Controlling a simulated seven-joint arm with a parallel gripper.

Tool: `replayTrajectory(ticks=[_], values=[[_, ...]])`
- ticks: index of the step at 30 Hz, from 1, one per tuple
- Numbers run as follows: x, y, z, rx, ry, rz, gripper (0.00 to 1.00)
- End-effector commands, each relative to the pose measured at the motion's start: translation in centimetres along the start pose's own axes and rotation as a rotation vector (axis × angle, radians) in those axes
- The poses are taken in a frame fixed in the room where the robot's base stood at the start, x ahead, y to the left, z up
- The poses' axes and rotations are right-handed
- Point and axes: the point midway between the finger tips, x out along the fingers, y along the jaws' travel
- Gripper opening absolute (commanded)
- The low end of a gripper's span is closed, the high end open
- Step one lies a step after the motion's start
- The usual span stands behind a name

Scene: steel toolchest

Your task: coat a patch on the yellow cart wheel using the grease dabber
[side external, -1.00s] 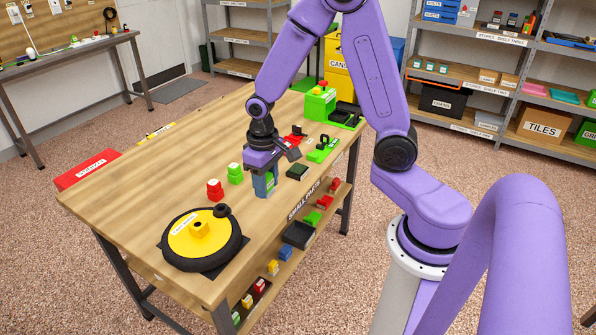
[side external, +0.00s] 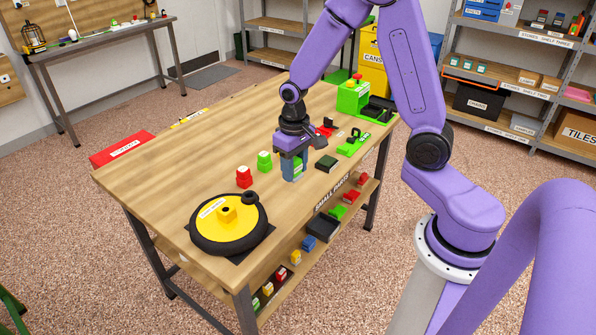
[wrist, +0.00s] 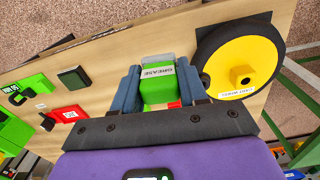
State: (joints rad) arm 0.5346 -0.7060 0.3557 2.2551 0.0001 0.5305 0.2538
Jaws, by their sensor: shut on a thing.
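The cart wheel (side external: 228,211) has a yellow hub and a black tyre. It lies flat on a dark mat at the near left end of the workbench. In the wrist view the wheel (wrist: 247,62) is at the upper right. My gripper (side external: 293,176) is shut low over the bench, behind and right of the wheel and apart from it. Between its blue-grey fingers is the green grease dabber (wrist: 158,88), with a white label reading GREASE. In the side view the fingers mostly hide it, and I cannot tell whether it touches the bench.
A dark block (side external: 326,164) and a green fixture (side external: 353,145) are to the right. A green machine (side external: 360,98) stands at the far end.

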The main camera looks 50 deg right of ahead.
Motion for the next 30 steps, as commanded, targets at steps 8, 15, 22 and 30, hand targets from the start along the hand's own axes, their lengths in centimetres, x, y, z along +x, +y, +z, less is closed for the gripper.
replayTrajectory(ticks=[8,15,22,30], values=[[1.1,7.5,-4.5,0.268,-0.001,0.0,0.18],[2.1,15.4,-6.4,0.499,-0.001,0.0,0.18],[3.0,21.2,-6.5,0.653,-0.002,0.0,0.18],[3.6,23.2,-6.3,0.705,-0.002,0.0,0.18]])
